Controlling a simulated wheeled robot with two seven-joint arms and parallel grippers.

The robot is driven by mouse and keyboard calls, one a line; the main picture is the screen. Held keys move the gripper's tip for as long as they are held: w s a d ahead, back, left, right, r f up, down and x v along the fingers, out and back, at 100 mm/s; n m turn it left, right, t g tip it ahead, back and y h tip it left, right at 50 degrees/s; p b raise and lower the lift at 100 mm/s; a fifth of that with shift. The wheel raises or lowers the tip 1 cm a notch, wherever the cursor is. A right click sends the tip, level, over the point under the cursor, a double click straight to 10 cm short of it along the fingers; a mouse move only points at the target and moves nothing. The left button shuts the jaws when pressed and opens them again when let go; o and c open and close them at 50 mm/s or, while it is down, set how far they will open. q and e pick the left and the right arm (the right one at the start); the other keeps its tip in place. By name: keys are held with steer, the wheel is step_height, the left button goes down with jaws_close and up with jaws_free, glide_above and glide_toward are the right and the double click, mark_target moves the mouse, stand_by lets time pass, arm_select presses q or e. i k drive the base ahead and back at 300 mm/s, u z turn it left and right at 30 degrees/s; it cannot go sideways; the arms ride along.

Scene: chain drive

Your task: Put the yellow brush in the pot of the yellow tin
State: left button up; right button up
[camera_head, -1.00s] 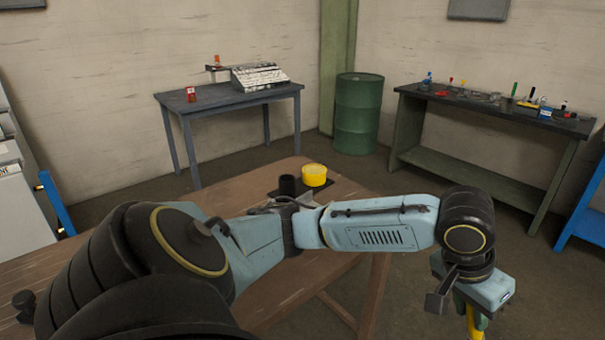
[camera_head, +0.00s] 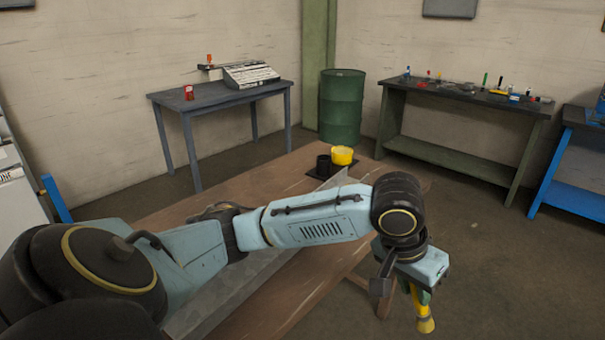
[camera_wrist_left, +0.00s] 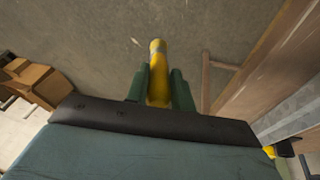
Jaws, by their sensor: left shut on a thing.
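My left gripper (camera_head: 420,292) is shut on the yellow brush (camera_head: 425,324), which hangs bristle end down over the floor, to the right of the wooden table. In the left wrist view the brush (camera_wrist_left: 158,75) sits between the two green fingers (camera_wrist_left: 160,90). The yellow tin (camera_head: 342,154) stands on a dark mat at the far end of the wooden table. A black pot (camera_head: 323,165) stands beside the tin, on its left. The gripper is well apart from both. My right gripper is not in view.
The wooden table (camera_head: 262,180) lies under my left arm, with bare wood around the mat. A green drum (camera_head: 341,108) stands behind it. A grey table (camera_head: 222,99) is at back left, a workbench with tools (camera_head: 465,95) at back right. Cardboard boxes (camera_wrist_left: 38,82) show in the wrist view.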

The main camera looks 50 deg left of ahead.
mark_target(323, 173)
steer(key=u, duration=1)
steer(key=i, duration=0.1)
steer(key=u, duration=0.05)
